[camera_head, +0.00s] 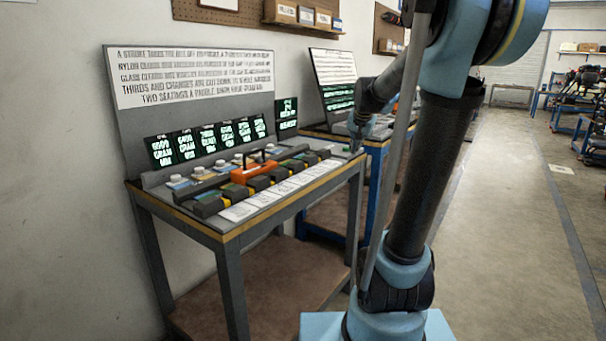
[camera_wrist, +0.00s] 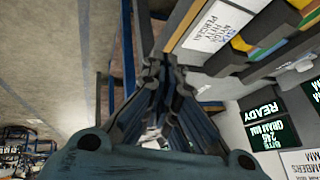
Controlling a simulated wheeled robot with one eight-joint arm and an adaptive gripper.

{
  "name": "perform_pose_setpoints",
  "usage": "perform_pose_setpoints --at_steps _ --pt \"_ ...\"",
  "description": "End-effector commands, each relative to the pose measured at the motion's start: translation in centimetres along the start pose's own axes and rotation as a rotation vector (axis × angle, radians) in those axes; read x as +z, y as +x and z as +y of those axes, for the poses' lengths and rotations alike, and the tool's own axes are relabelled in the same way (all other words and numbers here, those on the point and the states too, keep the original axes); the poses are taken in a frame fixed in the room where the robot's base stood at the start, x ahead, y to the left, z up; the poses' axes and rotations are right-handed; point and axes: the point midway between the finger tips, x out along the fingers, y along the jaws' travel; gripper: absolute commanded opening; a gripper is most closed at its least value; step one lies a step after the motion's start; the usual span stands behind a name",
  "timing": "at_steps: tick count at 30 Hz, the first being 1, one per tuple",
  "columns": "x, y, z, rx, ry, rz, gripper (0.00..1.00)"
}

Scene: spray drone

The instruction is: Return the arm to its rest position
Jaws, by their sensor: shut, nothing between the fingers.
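My arm (camera_head: 425,170) rises from its blue base at the right of the bench in the head view, and its far end reaches left and down from the top. My gripper (camera_head: 358,130) hangs by the right end of the near bench, seen small and partly in shadow. In the wrist view its dark fingers (camera_wrist: 153,68) come together, shut and with nothing held. The bench edge and labelled cards are close beyond the fingers in that view; I cannot tell the exact gap.
The near bench (camera_head: 228,236) carries an orange handled piece (camera_head: 254,171), dark blocks, white cards and several green-lit displays (camera_head: 205,140). A second bench with a board (camera_head: 335,80) stands behind. Open floor (camera_head: 510,210) lies to the right, with blue-framed tables farther back.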

Motion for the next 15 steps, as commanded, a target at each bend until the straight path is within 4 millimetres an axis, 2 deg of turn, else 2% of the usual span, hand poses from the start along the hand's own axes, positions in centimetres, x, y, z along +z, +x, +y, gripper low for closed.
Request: perform_pose_setpoints --at_steps 1,6,15 --pt "1.9 -0.6 1.0 0.008 -0.023 -0.016 0.0" --pt "7.9 -2.2 4.1 0.036 -0.112 -0.077 0.0" --pt "18.6 -3.7 9.8 0.073 -0.269 -0.189 0.0"
